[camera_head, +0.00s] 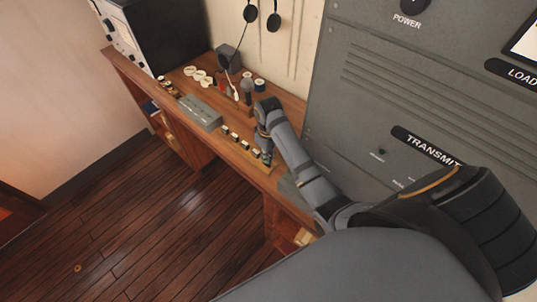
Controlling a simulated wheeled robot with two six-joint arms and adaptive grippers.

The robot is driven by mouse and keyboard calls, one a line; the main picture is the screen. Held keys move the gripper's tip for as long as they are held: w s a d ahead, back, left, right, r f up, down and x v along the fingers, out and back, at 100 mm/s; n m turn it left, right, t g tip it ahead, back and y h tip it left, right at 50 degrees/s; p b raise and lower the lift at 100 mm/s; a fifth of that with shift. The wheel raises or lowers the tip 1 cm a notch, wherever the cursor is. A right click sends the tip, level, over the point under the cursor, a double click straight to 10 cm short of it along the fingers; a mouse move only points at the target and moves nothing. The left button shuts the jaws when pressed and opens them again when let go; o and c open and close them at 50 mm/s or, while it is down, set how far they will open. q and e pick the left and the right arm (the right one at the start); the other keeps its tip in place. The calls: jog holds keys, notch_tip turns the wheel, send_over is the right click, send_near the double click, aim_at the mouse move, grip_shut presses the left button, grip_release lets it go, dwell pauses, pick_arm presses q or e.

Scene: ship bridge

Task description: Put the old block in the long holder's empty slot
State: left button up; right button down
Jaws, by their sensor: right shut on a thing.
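The long holder (239,140) is a narrow wooden strip along the desk's front edge, with several small dark-and-pale blocks standing in a row on it. My right gripper (266,158) points down at the right end of this row, seen from far off. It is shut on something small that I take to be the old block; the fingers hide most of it. I cannot tell whether the held thing touches the holder or is apart from it. The empty slot cannot be made out. My left gripper is not in view.
The wooden desk (290,103) also bears a grey box (200,112) left of the holder, white round pieces (198,75) and small spools (259,85) behind. A grey transmitter cabinet (400,90) stands close on the right. Dark plank floor (130,240) lies open in front.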

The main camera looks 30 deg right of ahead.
jog(key=shift+f, duration=1.6)
dwell(3.7)
jog(key=c, duration=1.3)
grip_release()
jog(key=shift+o, duration=0.2)
notch_tip(320, 180, up, 8)
jog(key=shift+f, duration=0.25)
